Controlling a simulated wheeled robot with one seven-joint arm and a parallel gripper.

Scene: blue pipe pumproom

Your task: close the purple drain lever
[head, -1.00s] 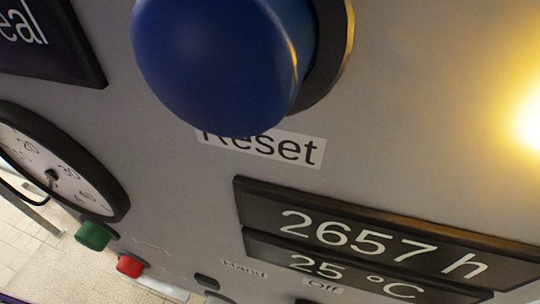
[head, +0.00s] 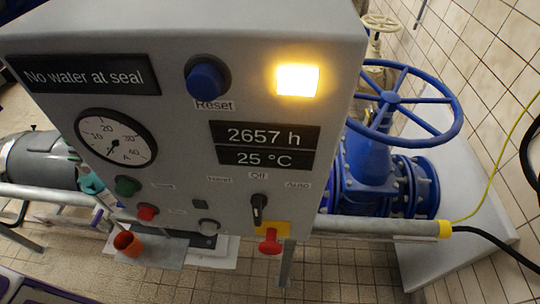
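I cannot make out the purple drain lever in the head view. My gripper is not in view either. The grey control box (head: 185,75) fills the upper left and middle and hides much of what is behind it. Purple-edged shapes show at the bottom left corner, but I cannot tell that any of them is a lever.
A blue valve handwheel (head: 392,98) and blue flanged pipework stand at the right. A grey rail (head: 375,227) runs below the box. A red knob (head: 270,241) and an orange cup-like part (head: 127,243) are below its face. Tiled floor shows at the bottom.

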